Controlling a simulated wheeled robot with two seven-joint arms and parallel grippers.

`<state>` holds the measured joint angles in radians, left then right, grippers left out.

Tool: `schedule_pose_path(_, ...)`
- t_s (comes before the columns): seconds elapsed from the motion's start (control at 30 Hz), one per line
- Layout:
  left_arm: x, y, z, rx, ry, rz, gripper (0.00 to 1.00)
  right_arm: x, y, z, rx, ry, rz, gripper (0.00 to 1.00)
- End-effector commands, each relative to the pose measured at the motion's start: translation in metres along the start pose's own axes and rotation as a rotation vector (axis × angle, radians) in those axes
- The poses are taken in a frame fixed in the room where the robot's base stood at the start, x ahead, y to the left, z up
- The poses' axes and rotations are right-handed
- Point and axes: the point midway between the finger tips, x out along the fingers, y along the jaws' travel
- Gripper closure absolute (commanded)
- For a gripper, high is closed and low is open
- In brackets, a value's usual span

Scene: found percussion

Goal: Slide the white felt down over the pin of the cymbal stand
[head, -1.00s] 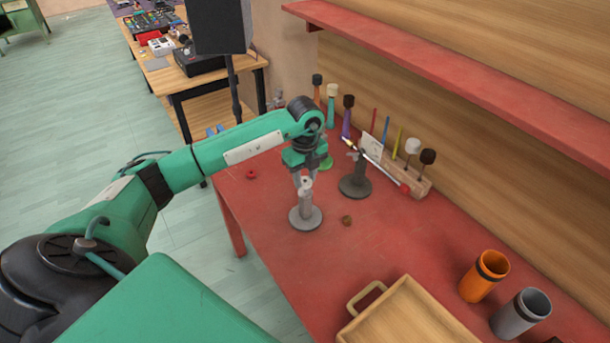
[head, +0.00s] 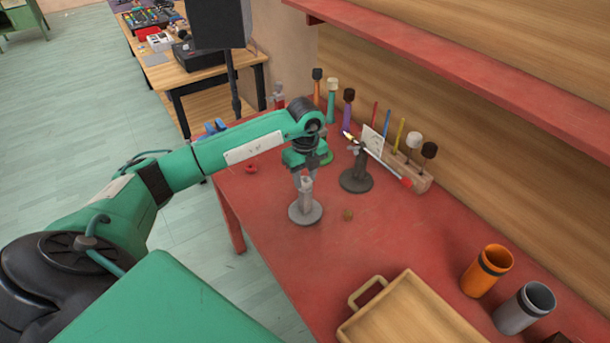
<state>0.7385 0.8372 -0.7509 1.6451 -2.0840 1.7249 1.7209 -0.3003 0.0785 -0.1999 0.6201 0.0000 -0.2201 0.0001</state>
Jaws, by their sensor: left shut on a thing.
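The cymbal stand (head: 305,212) is grey, with a round base and a thick upright post, near the left edge of the red table. My left gripper (head: 304,179) points down at the top of the post and is shut on a small pale piece, which looks like the white felt (head: 306,181). The fingers and the small size hide most of the felt and the pin. I cannot tell whether the felt is around the pin or just above it. My right gripper is not in view.
A darker grey stand (head: 356,181) holds a slanted stick just to the right. A rack (head: 419,179) of mallets stands behind it. A small brownish piece (head: 348,215), a red ring (head: 251,169), a wooden tray (head: 405,315), an orange cup (head: 486,270) and a grey cup (head: 524,308) share the table.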

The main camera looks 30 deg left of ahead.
Motion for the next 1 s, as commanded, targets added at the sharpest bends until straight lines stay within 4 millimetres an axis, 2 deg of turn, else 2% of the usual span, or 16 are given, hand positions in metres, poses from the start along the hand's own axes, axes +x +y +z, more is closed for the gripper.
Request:
schedule_pose_path(0.1,0.004,0.000,0.000,0.000,0.000,0.000,0.87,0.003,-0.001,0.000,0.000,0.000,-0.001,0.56)
schedule_pose_path(0.13,0.003,0.000,0.000,0.000,0.000,0.000,0.63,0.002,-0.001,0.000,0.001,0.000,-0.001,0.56)
schedule_pose_path(0.23,0.003,0.000,0.000,0.000,0.000,0.000,0.43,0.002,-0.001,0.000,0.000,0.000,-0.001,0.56)
schedule_pose_path(0.27,0.003,0.000,0.000,0.000,0.000,0.000,0.41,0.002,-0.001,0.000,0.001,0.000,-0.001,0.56)
schedule_pose_path(0.53,0.002,0.000,0.000,0.000,0.000,0.000,0.41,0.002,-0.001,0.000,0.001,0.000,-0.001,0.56)
schedule_pose_path(0.67,-0.006,-0.001,0.000,0.000,-0.002,-0.001,0.41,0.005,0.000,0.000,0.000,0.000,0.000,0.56)
schedule_pose_path(0.77,-0.022,-0.001,0.001,0.000,-0.002,-0.003,0.41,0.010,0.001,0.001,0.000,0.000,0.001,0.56)
schedule_pose_path(1.0,-0.078,-0.001,0.000,0.000,-0.003,-0.005,0.41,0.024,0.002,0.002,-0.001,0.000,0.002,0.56)
